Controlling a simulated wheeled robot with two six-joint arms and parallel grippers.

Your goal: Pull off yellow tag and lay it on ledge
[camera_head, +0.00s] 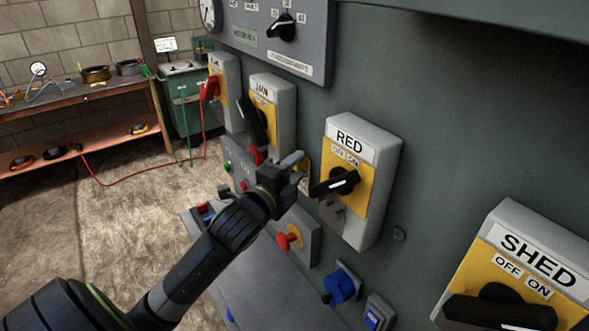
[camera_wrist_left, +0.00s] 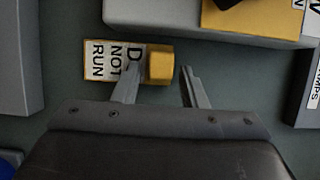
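The yellow tag (camera_head: 304,169) hangs at the RED switch box (camera_head: 366,224), partly hidden by my left gripper (camera_head: 293,172) in the head view. In the left wrist view the tag (camera_wrist_left: 98,60) has a white face reading "DO NOT RUN" and a yellow block (camera_wrist_left: 160,64) at one end. My left gripper (camera_wrist_left: 161,78) is open, with one finger on each side of that block; I cannot tell whether they touch it. A grey ledge (camera_head: 252,277) runs below the panel. My right gripper is not in view.
The SHED switch box (camera_head: 524,225) stands at the right, and other switch boxes at the left. A red mushroom button (camera_head: 284,241) and a blue knob (camera_head: 341,287) stick out below the RED box. Small objects lie at the ledge's far end. A workbench (camera_head: 85,102) stands at the back left.

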